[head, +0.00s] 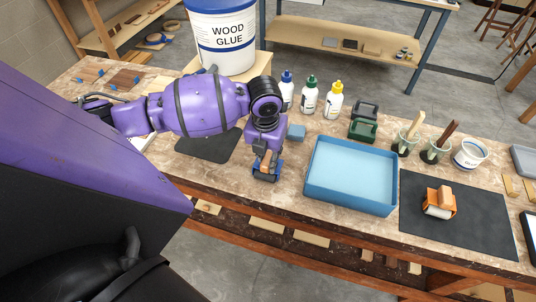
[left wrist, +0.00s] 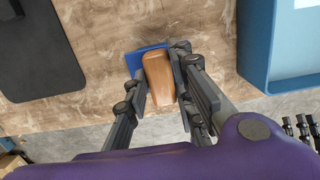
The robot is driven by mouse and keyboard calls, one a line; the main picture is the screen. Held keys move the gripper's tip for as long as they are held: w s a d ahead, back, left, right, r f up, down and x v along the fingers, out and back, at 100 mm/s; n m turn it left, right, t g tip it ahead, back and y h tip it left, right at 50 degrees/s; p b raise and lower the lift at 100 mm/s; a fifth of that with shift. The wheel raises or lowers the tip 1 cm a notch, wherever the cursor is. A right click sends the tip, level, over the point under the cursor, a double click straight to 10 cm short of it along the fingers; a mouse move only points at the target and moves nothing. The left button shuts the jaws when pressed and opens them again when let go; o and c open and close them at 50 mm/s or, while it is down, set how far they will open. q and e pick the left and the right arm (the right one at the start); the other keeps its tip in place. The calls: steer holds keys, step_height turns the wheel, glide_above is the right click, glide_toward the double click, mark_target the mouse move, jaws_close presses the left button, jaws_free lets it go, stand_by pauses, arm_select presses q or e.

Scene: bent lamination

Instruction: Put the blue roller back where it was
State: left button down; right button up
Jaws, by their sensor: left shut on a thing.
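The blue roller has a wooden handle (left wrist: 158,78) and a blue frame (left wrist: 148,56) in the left wrist view. My left gripper (left wrist: 160,85) is shut on the handle, one finger on each side. In the head view my left gripper (head: 267,165) points down near the table's front edge, with the blue roller (head: 265,177) under it, mostly hidden by the fingers. I cannot tell if the roller touches the table. It is between the left dark mat (head: 208,148) and the blue tray (head: 350,205). My right gripper is not in view.
An orange roller (head: 439,202) lies on the right dark mat (head: 475,238). A small blue block (head: 296,132) sits behind the tray. A wood glue bucket (head: 226,60) stands at the back left.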

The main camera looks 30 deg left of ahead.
arm_select(q)
steer(key=c, duration=1.8)
jaws_free()
steer(key=shift+s+f, duration=0.3)
steer(key=shift+f, duration=0.2)
steer(key=o, duration=0.3)
steer(key=shift+w, duration=0.15)
steer(key=shift+r, duration=0.15)
steer(key=shift+w+r, duration=0.1)
steer(key=shift+r, duration=0.15)
steer(key=r, duration=0.8)
steer(key=s+r, duration=0.1)
steer(key=r, duration=0.3)
steer(key=shift+s+d+r, duration=0.1)
steer(key=shift+d+r, duration=0.1)
steer(key=shift+r, duration=0.2)
